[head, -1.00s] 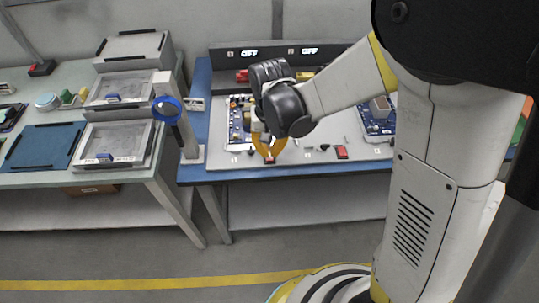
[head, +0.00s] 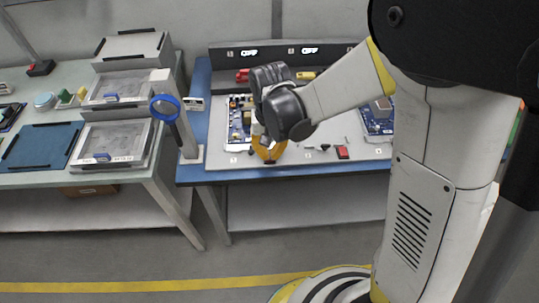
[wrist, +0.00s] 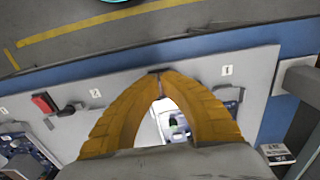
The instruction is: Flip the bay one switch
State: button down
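My gripper (head: 269,160) points down at the front edge of the grey work board, with its yellow fingers drawn together. In the wrist view its fingertips (wrist: 160,73) meet, with nothing visible held between them. The bay one switch is not clearly visible; the fingertips cover the spot between the label 1 (wrist: 227,70) and the label 2 (wrist: 95,93). Whether the tips touch it I cannot tell. The other switch, a red rocker (head: 342,152), sits to the right and also shows in the wrist view (wrist: 45,102). The bay one display (head: 249,52) appears to read OFF.
The second display (head: 310,50) also appears to read OFF. Circuit boards lie on the board at left (head: 238,120) and right (head: 378,118). Small loose parts lie near the red rocker.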

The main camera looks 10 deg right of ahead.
aim_at(270, 159)
jog(key=shift+f+b, duration=0.4)
jog(key=shift+f, duration=0.25)
jog(key=shift+r, duration=0.1)
jog(key=shift+r+p, duration=2.65)
jog(key=shift+r, duration=0.8)
jog(key=s+d+r+t, duration=0.7)
jog(key=s+d+r, duration=0.3)
jog(key=d+r, duration=0.3)
jog(key=shift+s+d+r, duration=0.25)
jog(key=shift+s+r, duration=0.15)
jog(key=shift+r, duration=1.1)
